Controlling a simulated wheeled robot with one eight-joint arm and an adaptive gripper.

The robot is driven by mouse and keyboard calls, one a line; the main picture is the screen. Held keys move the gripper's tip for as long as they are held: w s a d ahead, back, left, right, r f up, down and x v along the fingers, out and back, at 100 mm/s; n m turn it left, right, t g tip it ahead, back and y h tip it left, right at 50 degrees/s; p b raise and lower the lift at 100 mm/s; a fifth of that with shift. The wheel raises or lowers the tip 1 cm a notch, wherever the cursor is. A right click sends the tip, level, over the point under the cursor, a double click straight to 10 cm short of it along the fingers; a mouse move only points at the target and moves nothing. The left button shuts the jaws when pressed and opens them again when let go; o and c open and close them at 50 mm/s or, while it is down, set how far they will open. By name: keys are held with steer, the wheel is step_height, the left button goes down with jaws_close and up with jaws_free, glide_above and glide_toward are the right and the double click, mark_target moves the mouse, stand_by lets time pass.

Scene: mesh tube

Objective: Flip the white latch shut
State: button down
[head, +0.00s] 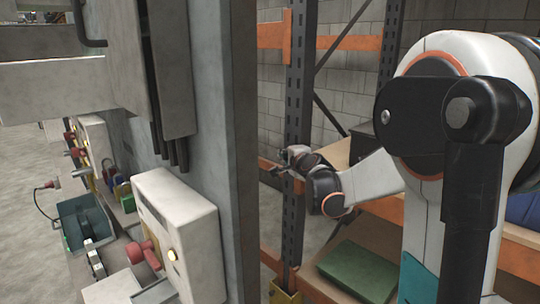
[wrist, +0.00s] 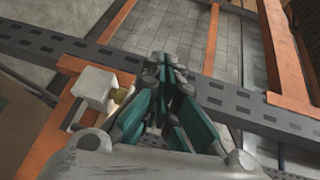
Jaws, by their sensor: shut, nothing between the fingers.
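My gripper (head: 280,171) is at the end of my outstretched arm, in front of a dark rack upright in the head view. It also shows in the wrist view (wrist: 170,68), with its teal-padded fingers drawn together at the tips and nothing between them. I cannot make out a white latch for certain in either view. A small white block (wrist: 92,86) with a yellowish part beside it shows left of the fingers in the wrist view. I cannot tell whether it is the latch.
A grey wall panel (head: 238,130) stands left of my arm. A white box (head: 176,218) with a red handle (head: 143,254) is on its left side. Rack shelves with orange beams (head: 352,43) are behind and below my arm, with a green box (head: 357,270) on a lower shelf.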

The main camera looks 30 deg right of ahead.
steer(key=s+a+r+p, duration=0.1)
steer(key=s+a, duration=0.1)
steer(key=a, duration=0.4)
steer(key=shift+s+a+r, duration=0.15)
steer(key=shift+s+a, duration=0.05)
steer(key=shift+s, duration=0.1)
stand_by(0.3)
